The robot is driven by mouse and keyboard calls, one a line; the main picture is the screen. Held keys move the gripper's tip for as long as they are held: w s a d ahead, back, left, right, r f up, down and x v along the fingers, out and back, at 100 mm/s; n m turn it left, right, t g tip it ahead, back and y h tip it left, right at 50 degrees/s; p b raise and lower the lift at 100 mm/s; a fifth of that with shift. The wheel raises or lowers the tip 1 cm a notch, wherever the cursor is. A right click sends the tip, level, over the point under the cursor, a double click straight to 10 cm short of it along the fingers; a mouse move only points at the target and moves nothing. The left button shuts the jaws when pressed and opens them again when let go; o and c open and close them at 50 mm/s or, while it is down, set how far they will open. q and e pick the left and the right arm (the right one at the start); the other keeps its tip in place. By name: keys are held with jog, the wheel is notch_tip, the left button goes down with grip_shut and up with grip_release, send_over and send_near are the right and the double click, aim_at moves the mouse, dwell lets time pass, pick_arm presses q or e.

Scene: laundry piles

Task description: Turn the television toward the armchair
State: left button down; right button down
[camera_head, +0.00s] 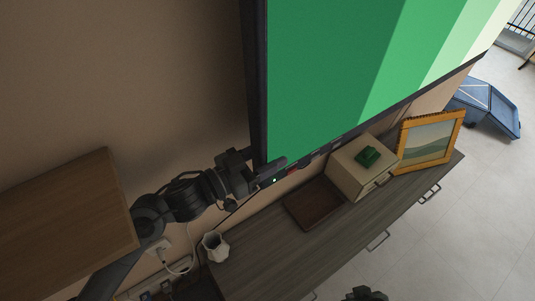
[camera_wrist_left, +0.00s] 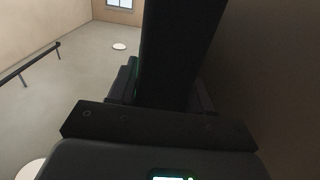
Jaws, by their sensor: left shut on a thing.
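The television (camera_head: 340,70) shows a screen of green bands and hangs at the wall above a long wooden cabinet. My left gripper (camera_head: 262,168) is shut on the television's lower left corner. In the left wrist view, the dark television edge (camera_wrist_left: 175,50) runs up from between the fingers of my left gripper (camera_wrist_left: 160,110). My right gripper (camera_head: 366,294) shows only in part at the bottom edge of the head view, apart from the television; its fingers cannot be made out. No armchair can be made out.
On the cabinet (camera_head: 320,245) stand a white cup (camera_head: 215,247), a brown tray (camera_head: 312,205), a cream box (camera_head: 357,180) with a green object on top (camera_head: 368,156), and an orange picture frame (camera_head: 427,142). A blue folding object (camera_head: 487,105) is on the floor. A wooden shelf (camera_head: 65,220) is at left.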

pick_arm(q)
jog(key=s+d+p, duration=0.1)
jog(key=s+d, duration=0.5)
jog(key=shift+s, duration=0.4)
jog(key=c, duration=0.7)
grip_release()
jog(key=shift+c, duration=0.2)
jog(key=shift+o, duration=0.9)
jog(key=shift+d, duration=0.15)
jog(key=b+v, duration=0.1)
jog(key=v, duration=1)
jog(key=shift+w, duration=0.15)
